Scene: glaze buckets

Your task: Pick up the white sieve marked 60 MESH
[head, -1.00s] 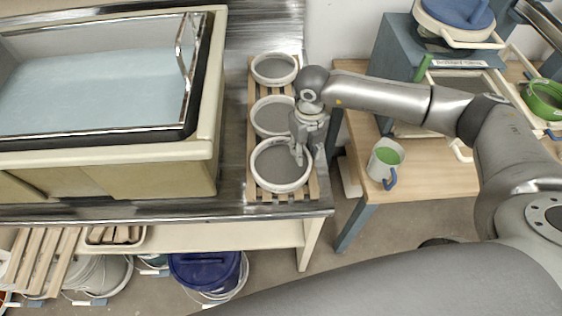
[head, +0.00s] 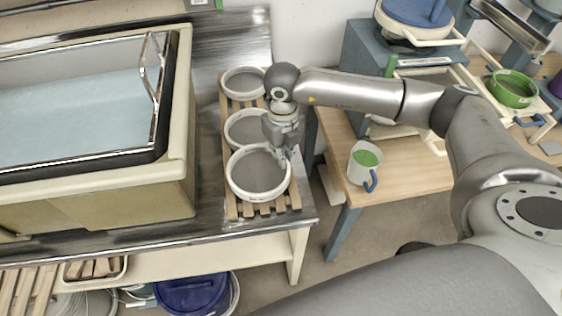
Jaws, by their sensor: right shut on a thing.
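Three round white sieves with grey mesh stand in a row on a wooden slatted rack (head: 233,211): a front one (head: 237,187), a middle one (head: 231,131) and a back one (head: 228,87). Small dark marking shows on the front sieve's near wall, but I cannot read it. My right gripper (head: 282,156) points down and is shut on the right rim of the front sieve. That sieve looks level; I cannot tell whether it is clear of the slats. My left gripper is not in view.
A basin of pale blue water (head: 75,100) stands left of the rack. A blue-lidded bucket (head: 190,293) is below the counter.

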